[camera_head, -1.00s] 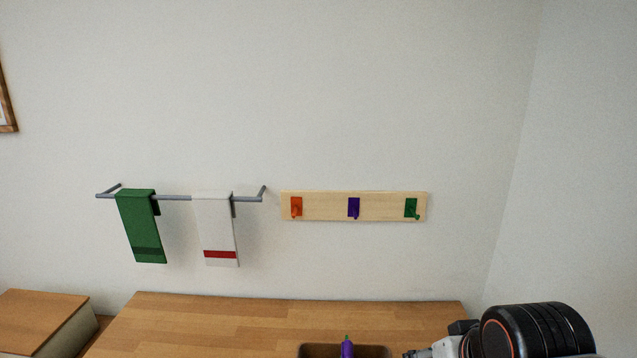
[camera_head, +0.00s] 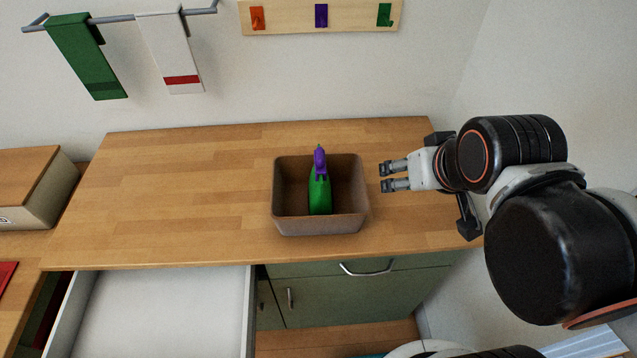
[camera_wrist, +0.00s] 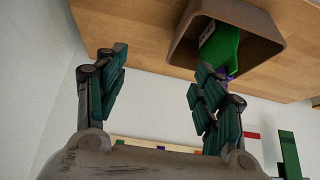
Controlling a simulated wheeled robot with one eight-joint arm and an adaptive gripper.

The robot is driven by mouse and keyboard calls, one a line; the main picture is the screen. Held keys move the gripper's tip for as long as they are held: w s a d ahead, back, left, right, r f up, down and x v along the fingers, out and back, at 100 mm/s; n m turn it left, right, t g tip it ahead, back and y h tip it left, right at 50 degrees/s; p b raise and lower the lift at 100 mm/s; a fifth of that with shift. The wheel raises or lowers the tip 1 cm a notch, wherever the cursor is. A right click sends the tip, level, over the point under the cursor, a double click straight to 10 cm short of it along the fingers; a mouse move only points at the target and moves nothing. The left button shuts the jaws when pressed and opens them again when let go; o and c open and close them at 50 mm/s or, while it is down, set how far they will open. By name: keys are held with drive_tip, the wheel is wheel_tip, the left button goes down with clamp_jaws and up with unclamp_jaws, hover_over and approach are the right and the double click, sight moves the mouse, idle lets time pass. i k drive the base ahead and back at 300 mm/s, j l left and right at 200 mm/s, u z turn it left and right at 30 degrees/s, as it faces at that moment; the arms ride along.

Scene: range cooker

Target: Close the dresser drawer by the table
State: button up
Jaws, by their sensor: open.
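The dresser drawer (camera_head: 165,312) is pulled out below the left part of the wooden dresser top (camera_head: 180,200). Its white inside looks empty, and its front is out of view below the picture edge. My gripper (camera_head: 384,177) is above the right part of the dresser top, right of a brown bin, with its fingers pointing left. In the wrist view my gripper (camera_wrist: 155,85) shows its two fingers spread apart with nothing between them. The drawer is not visible in the wrist view.
The brown bin (camera_head: 288,222) holds a green spray bottle (camera_head: 319,195) with a purple top; the bin also shows in the wrist view (camera_wrist: 262,20). A shut drawer with a curved handle (camera_head: 366,269) is at right. Towels hang on a wall rail (camera_head: 110,19). A box (camera_head: 40,190) stands left.

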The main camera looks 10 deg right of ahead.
sight(210, 312)
drive_tip(key=u, duration=2.65)
drive_tip(key=k+j+z, duration=0.3)
drive_tip(key=k+j, duration=0.2)
drive_tip(key=j, duration=0.1)
